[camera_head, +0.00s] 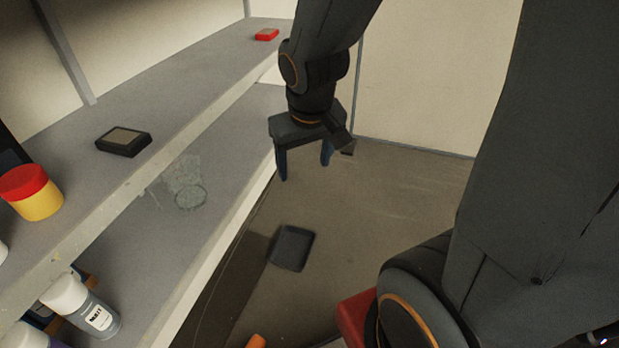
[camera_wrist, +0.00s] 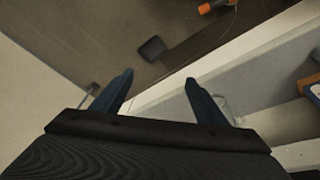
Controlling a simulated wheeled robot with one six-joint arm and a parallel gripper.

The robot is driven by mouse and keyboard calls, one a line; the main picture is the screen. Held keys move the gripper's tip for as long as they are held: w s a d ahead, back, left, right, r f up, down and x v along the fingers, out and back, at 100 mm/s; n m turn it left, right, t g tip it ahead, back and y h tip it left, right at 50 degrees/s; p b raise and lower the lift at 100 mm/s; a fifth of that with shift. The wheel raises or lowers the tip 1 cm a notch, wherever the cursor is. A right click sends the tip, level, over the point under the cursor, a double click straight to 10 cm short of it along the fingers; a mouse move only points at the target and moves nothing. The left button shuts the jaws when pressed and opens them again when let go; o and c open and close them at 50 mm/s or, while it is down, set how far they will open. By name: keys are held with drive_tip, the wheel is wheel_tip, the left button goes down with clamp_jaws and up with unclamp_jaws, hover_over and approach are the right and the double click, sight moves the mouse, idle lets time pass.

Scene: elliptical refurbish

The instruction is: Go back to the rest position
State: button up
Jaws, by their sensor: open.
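My gripper (camera_head: 304,172) hangs from my arm in the upper middle of the head view, with its fingers pointing down. The two dark blue fingers are apart with nothing between them. It is beside the right edge of the grey shelving, above the brown floor. In the wrist view my gripper (camera_wrist: 160,92) shows its spread fingers, with the pale shelf edge running between them. No fingertip is seen touching anything.
The upper shelf (camera_head: 185,95) bears a dark box (camera_head: 123,141), a red block (camera_head: 267,35) and a red-lidded yellow jar (camera_head: 33,192). A clear glass (camera_head: 190,197) and a white-capped bottle (camera_head: 82,305) are lower. A dark pad (camera_head: 291,248) lies on the open floor.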

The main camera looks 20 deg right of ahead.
drive_tip(key=s, duration=0.1)
drive_tip(key=s+f+g, duration=0.1)
drive_tip(key=s, duration=0.1)
drive_tip(key=shift+s+a+f+y, duration=0.15)
drive_tip(key=shift+s+f+y, duration=0.15)
drive_tip(key=shift+f, duration=0.1)
